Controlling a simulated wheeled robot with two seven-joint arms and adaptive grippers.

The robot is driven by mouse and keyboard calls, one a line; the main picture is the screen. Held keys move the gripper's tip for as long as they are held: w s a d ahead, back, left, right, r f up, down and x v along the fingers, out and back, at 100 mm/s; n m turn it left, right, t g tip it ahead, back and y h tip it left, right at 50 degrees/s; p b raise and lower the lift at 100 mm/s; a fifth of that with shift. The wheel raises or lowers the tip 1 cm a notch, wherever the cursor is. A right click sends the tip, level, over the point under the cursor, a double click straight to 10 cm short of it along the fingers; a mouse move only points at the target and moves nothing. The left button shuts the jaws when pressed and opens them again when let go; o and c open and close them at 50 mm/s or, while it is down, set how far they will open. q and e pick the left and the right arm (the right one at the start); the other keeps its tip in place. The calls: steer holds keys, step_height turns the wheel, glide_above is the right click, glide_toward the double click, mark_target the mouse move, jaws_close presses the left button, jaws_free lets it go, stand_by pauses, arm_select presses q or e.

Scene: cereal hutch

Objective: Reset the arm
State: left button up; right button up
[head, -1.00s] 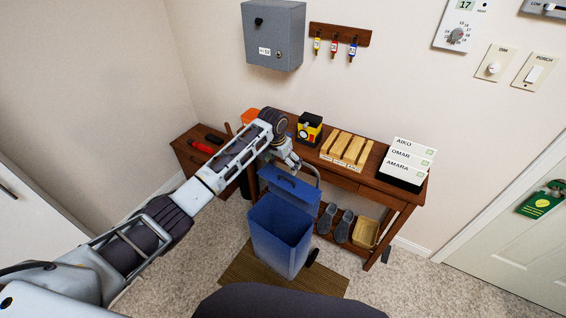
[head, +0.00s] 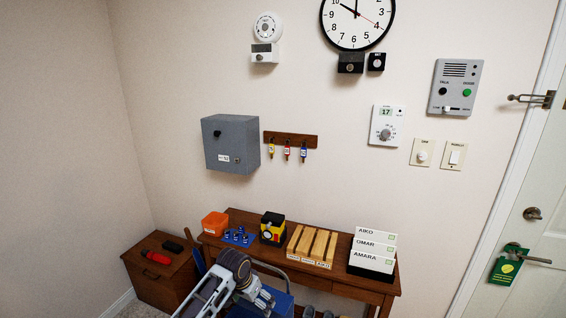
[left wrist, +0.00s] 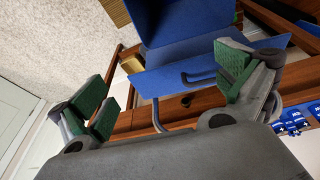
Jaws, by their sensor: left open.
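My left arm comes in at the bottom of the head view. Its gripper (head: 262,302) is beside the blue bin (head: 280,300), in front of the table. Whether the gripper touches the bin is unclear. My right gripper is in neither view.
The wooden table (head: 335,283) holds an orange box (head: 215,223), a yellow-black box (head: 272,228), wooden slots (head: 312,246) and a file holder (head: 372,262). A grey cabinet (head: 231,144) hangs on the wall. A door (head: 530,200) stands right.

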arm_select(q)
steer(key=s+a+f, duration=0.2)
steer(key=s+f, duration=0.1)
steer(key=s, duration=1)
steer(key=s+a+r+n+t+y, duration=0.1)
steer(key=s+a+r+n, duration=0.1)
steer(key=s+a, duration=0.45)
steer(key=s+a+r+n+y, duration=0.15)
steer(key=s+a, duration=0.25)
steer(key=s, duration=0.5)
steer(key=s+f+g, duration=0.1)
steer(key=s+f, duration=0.2)
steer(key=f, duration=2.9)
steer(key=s+a+f, duration=0.2)
steer(key=s+f, duration=0.8)
steer(key=s, duration=0.1)
steer(key=s+a+f+g, duration=0.1)
steer(key=s+a+f, duration=0.1)
steer(key=s+f, duration=0.8)
steer(key=shift+s+a+f+g, duration=0.2)
steer(key=shift+s+g, duration=0.1)
steer(key=shift+s, duration=0.4)
